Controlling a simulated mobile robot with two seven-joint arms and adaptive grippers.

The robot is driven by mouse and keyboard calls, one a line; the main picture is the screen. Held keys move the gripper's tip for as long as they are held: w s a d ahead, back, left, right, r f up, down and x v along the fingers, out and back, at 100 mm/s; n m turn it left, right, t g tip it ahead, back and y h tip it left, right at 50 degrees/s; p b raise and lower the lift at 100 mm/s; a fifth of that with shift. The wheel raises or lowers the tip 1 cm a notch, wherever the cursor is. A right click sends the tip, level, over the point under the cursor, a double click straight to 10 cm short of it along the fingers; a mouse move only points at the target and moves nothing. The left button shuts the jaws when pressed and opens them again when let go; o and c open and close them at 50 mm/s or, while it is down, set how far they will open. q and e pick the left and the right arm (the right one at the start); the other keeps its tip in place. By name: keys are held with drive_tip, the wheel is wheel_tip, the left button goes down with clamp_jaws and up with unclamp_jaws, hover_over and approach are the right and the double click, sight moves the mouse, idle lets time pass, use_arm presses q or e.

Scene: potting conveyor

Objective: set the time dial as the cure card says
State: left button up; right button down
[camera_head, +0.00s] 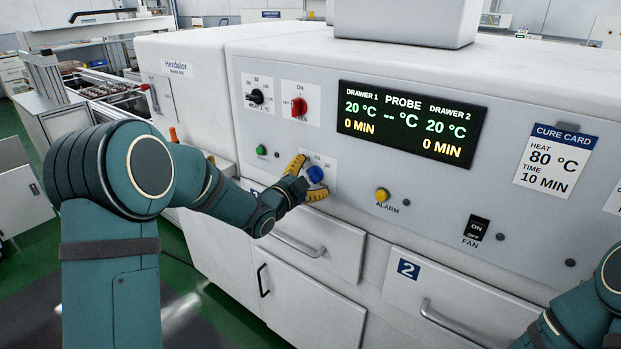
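The cure card (552,161) on the oven's front at the right reads heat 80 °C, time 10 min. The blue dial (316,174) sits on a white scale plate low on the panel; its markings are mostly hidden by my gripper. My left gripper (315,175) is open, with one yellow finger above left of the blue dial and one below it. A gap seems to show between fingers and dial; contact is unclear. The display (411,124) reads 20 °C and 0 MIN for both drawers. My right gripper is out of view.
A black heat dial (257,96) and a red switch (299,107) sit above. A yellow alarm button (382,195) and a black fan switch (475,229) are to the right. Below are closed drawers with handles (299,245).

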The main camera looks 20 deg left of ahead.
use_arm(q)
drive_tip(key=shift+s+a+f, duration=0.1)
drive_tip(key=v, duration=1.2)
drive_tip(key=s+d+f+n+g+y, duration=0.1)
drive_tip(key=s+d+f+n+g, duration=0.15)
drive_tip(key=f, duration=0.55)
drive_tip(key=s+d+f+n+g+y, duration=0.1)
drive_tip(key=s+d+f+n+g, duration=0.2)
drive_tip(key=f, duration=0.5)
drive_tip(key=s+d+f+n+g+y, duration=0.1)
drive_tip(key=d+f+n+g, duration=0.1)
drive_tip(key=f+n, duration=0.35)
drive_tip(key=s+d+f+n+g, duration=0.2)
drive_tip(key=s+d+f+g, duration=0.1)
drive_tip(key=s+f, duration=0.3)
drive_tip(key=s+d+f+n+g, duration=0.1)
drive_tip(key=s+d+f+g, duration=0.2)
drive_tip(key=s, duration=0.7)
wheel_tip(320, 180, down, 4)
drive_tip(key=shift+d+f+n+g+h, duration=0.1)
drive_tip(key=shift+d+n+g+h, duration=0.25)
drive_tip(key=shift+g, duration=0.6)
